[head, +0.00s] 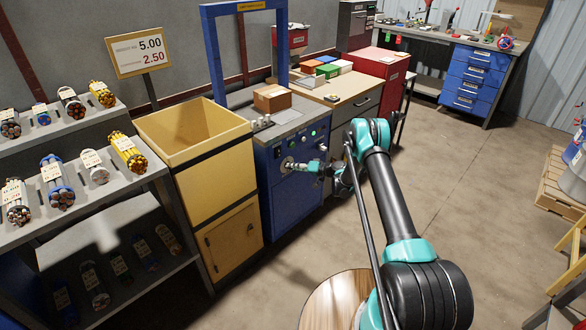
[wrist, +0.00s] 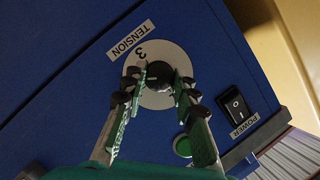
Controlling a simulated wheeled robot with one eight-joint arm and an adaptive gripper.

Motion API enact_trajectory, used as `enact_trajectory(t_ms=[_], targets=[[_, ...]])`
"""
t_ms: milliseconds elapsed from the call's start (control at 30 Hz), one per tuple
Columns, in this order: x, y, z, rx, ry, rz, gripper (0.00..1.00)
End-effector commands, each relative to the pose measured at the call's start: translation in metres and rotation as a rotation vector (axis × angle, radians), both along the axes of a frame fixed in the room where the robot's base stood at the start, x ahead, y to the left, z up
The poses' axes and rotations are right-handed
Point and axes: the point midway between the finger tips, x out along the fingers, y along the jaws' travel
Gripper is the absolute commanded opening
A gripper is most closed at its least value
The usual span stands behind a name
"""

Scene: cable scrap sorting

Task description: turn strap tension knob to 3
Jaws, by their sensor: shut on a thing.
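The strapping machine's blue cabinet (head: 284,200) stands in the middle of the head view, with its dial (head: 287,165) on the front panel. In the wrist view the tension knob (wrist: 160,73) is black and sits in the middle of a pale round dial plate (wrist: 152,99). The TENSION label (wrist: 131,39) is beside the plate, and a figure 3 (wrist: 141,54) shows on it near the label. My gripper (wrist: 161,80) has its two green fingers shut on the knob, one on each side. In the head view my gripper (head: 301,167) is at the panel. The fingers partly hide the knob and other dial markings; its pointer is unclear.
A black power switch (wrist: 236,106) and a green button (wrist: 183,146) are close to my fingers. A yellow bin (head: 192,135) stands left of the machine, beside shelves (head: 75,197) of cable bundles. A box (head: 272,97) sits on the machine's top under a blue arch.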

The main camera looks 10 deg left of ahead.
Motion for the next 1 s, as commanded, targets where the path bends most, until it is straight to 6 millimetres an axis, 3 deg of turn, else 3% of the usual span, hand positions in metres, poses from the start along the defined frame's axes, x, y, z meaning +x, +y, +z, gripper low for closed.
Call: enact_trajectory(t_ms=[633, 667, 700, 800, 1000], targets=[[0.0003, -0.0011, -0.0008, 0.037, 0.049, -0.001, 0.00], [0.0003, -0.0011, -0.0008, 0.037, 0.049, -0.001, 0.30], [0.0003, -0.0011, -0.0008, 0.037, 0.049, -0.001, 0.35], [0.0003, -0.0008, -0.0007, 0.037, 0.048, 0.000, 0.48], [0.0003, -0.0006, -0.0005, 0.037, 0.048, 0.000, 0.49]])
